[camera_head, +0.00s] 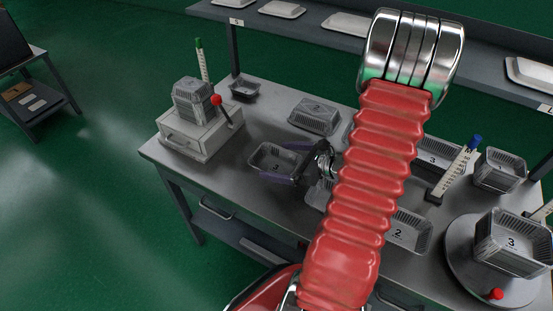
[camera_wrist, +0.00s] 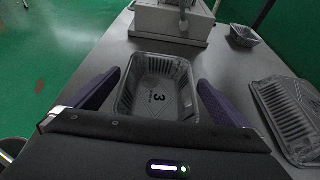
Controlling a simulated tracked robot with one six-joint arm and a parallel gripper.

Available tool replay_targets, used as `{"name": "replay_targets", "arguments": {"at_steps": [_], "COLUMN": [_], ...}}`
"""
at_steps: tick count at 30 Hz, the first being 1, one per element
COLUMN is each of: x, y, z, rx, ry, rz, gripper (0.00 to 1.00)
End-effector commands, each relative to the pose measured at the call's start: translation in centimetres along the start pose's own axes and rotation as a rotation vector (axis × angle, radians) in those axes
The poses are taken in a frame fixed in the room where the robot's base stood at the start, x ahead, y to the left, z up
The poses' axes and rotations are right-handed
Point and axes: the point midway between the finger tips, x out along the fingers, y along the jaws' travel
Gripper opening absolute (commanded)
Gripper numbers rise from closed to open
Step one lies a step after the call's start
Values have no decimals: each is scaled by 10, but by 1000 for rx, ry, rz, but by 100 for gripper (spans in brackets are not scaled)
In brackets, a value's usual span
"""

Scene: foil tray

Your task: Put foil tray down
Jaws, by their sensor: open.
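A grey foil tray marked 3 (camera_head: 272,158) stands upright on the steel table, left of the middle in the head view. In the wrist view the same foil tray (camera_wrist: 157,88) sits between my two purple fingers. My gripper (camera_head: 287,163) is open around it, one finger along each side; in the wrist view my gripper (camera_wrist: 158,95) shows small gaps beside the tray walls. The tray's near edge is hidden by the gripper body. Its base appears to rest on the table.
A grey press-like box with a red-knobbed lever (camera_head: 203,130) stands behind left. A small tray (camera_head: 244,90) and an upturned tray (camera_head: 315,116) lie behind. A turntable (camera_head: 462,262) with stacked trays is at right. Bare table (camera_head: 225,165) lies left of the tray.

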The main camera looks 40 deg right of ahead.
Motion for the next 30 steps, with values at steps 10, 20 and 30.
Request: {"name": "replay_targets", "arguments": {"at_steps": [10, 20, 30], "x": [-49, -90, -100], "y": [-1, -1, 0], "z": [0, 0, 0], "rx": [-1, -1, 0], "ry": [0, -1, 0], "rz": [-4, -3, 0], "gripper": [100, 100, 100]}}
